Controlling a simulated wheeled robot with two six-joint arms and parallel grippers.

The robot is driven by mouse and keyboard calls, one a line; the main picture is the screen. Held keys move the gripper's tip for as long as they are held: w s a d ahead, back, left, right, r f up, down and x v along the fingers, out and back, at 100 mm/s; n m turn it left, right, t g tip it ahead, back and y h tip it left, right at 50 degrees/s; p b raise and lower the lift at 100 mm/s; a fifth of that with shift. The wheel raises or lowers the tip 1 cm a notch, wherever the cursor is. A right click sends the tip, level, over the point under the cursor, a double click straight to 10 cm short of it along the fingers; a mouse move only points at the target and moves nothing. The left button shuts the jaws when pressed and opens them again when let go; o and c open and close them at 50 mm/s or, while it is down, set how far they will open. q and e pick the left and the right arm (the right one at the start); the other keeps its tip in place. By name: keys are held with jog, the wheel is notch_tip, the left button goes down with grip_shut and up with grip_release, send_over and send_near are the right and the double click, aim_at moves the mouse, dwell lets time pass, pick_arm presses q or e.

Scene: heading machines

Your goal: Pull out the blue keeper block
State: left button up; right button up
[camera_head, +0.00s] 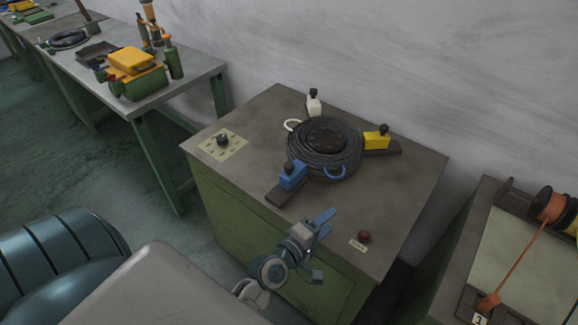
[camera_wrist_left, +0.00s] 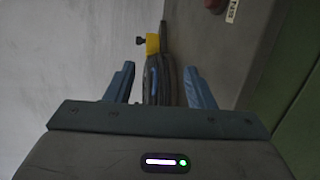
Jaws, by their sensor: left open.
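The blue keeper block (camera_head: 291,177) has a dark knob on top and sits on a dark rail at the near left edge of a black coiled ring (camera_head: 350,153) on the green cabinet's grey top. My left gripper (camera_head: 325,221) is open and empty above the cabinet's front part, to the right of and nearer than the block, apart from it. In the left wrist view its blue fingers (camera_wrist_left: 160,87) are spread, with the dark ring beyond them. A blue piece shows between them; I cannot tell whether it is the block or the ring's blue loop (camera_head: 335,173).
A yellow block (camera_head: 375,138) and a white block (camera_head: 314,104) stand at the ring's other sides. A dial (camera_head: 223,140) is at the top's left, a red button (camera_head: 364,237) near its front right. A bench with an orange reel (camera_head: 550,208) stands right.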

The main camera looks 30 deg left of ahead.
pick_arm(q)
jog(key=w+a+r+n+t+y, duration=0.3)
jog(key=r+n+y, duration=0.15)
jog(key=n, duration=0.45)
jog(key=n+g+y, duration=0.6)
jog(key=n+y, duration=0.5)
jog(key=n, duration=0.8)
send_near(290, 170)
jog(key=a, duration=0.1)
jog(key=shift+t+h, duration=0.3)
jog(key=shift+h, duration=0.05)
jog(key=p+x, duration=0.2)
jog(key=x, duration=0.7)
jog(key=shift+w+a+f, duration=0.1)
jog(key=shift+w+a, duration=0.05)
jog(key=shift+w, duration=0.15)
jog(key=shift+w+a, duration=0.4)
jog(key=shift+w, duration=0.05)
